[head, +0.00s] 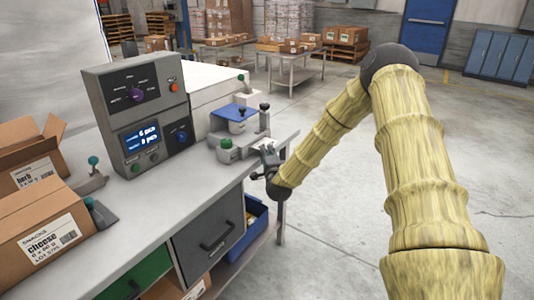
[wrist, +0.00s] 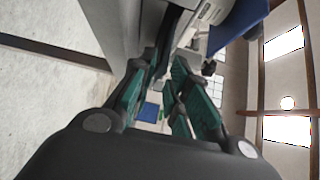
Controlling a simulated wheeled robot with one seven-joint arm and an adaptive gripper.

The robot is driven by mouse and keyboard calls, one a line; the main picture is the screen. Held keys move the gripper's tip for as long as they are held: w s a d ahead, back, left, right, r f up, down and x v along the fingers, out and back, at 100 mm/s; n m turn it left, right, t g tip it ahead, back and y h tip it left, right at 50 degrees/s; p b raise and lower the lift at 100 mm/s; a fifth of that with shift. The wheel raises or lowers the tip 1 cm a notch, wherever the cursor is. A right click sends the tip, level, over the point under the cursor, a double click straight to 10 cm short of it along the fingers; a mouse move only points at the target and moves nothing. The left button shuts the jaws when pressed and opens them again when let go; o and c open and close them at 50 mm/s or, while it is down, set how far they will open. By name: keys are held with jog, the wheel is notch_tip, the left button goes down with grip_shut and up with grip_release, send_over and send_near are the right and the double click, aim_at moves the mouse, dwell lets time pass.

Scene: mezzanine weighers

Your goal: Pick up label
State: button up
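My gripper (head: 268,163) is at the right front end of the grey workbench (head: 215,185), beside the weighing and printing unit (head: 238,140). In the wrist view my gripper (wrist: 167,68) has two fingers with green pads, standing apart with no label visible between them. I see no loose label clearly. Whether a label sits at the unit's outlet by the gripper is too small to tell.
A control box (head: 138,105) with a lit display stands on the bench. Below are a dark drawer (head: 210,243), a green drawer (head: 135,278) and a blue bin (head: 248,230). Open concrete floor lies to the right. A table with cartons (head: 290,62) stands behind.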

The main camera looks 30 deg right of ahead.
jog(key=shift+c, duration=0.3)
grip_shut()
jog(key=shift+r+p, duration=0.55)
jog(key=shift+r, duration=0.75)
jog(key=s+a+r+p, duration=0.2)
jog(key=s, duration=0.4)
jog(key=s+a+r+p, duration=0.2)
jog(key=s+a+r, duration=0.1)
jog(key=s, duration=0.4)
jog(key=shift+a, duration=0.2)
